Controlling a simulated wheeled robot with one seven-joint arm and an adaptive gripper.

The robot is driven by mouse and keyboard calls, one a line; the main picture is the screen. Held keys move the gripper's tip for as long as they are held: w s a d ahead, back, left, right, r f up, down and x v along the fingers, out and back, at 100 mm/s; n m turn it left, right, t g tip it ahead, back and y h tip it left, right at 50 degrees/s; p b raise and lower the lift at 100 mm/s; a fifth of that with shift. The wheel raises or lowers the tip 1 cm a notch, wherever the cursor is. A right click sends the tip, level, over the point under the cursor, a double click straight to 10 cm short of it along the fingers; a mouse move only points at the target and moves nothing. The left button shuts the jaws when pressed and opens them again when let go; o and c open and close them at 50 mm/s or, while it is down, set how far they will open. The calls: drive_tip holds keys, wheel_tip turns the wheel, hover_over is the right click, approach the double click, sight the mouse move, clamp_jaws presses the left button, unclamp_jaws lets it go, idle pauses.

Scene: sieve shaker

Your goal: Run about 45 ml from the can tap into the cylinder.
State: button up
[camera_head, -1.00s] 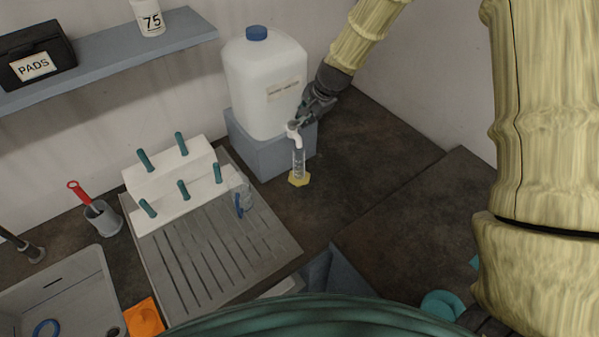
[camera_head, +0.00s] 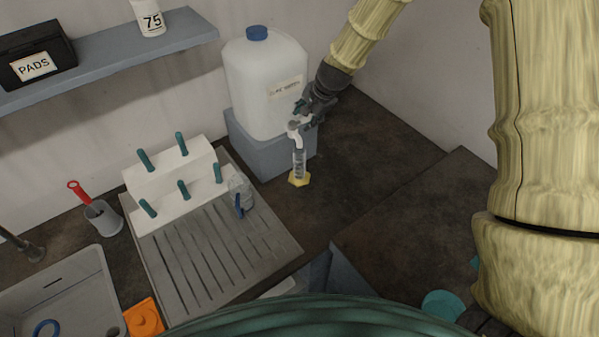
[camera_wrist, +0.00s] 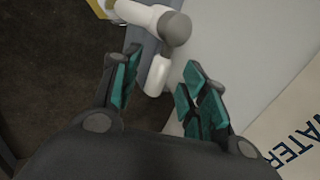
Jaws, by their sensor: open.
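The white can (camera_head: 262,85) with a blue cap stands on a grey-blue block. Its white tap (camera_head: 294,130) points out low at the front; in the wrist view the tap (camera_wrist: 172,28) and its lever (camera_wrist: 157,75) show, the lever lying between my fingers. The clear cylinder (camera_head: 299,162) stands upright on a yellow base right under the tap spout. Whether it holds liquid is too small to tell. My gripper (camera_head: 303,112) is open at the tap, its teal fingertips (camera_wrist: 154,82) on either side of the lever, with gaps showing.
The grey-blue block (camera_head: 262,152) holds the can up. A grooved drainer (camera_head: 215,265) with a white peg rack (camera_head: 170,170) and a clear beaker (camera_head: 241,193) lies to the left. The dark counter right of the cylinder is clear.

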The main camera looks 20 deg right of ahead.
drive_tip(key=v, duration=1.2)
drive_tip(key=shift+d+f, duration=0.1)
idle(0.4)
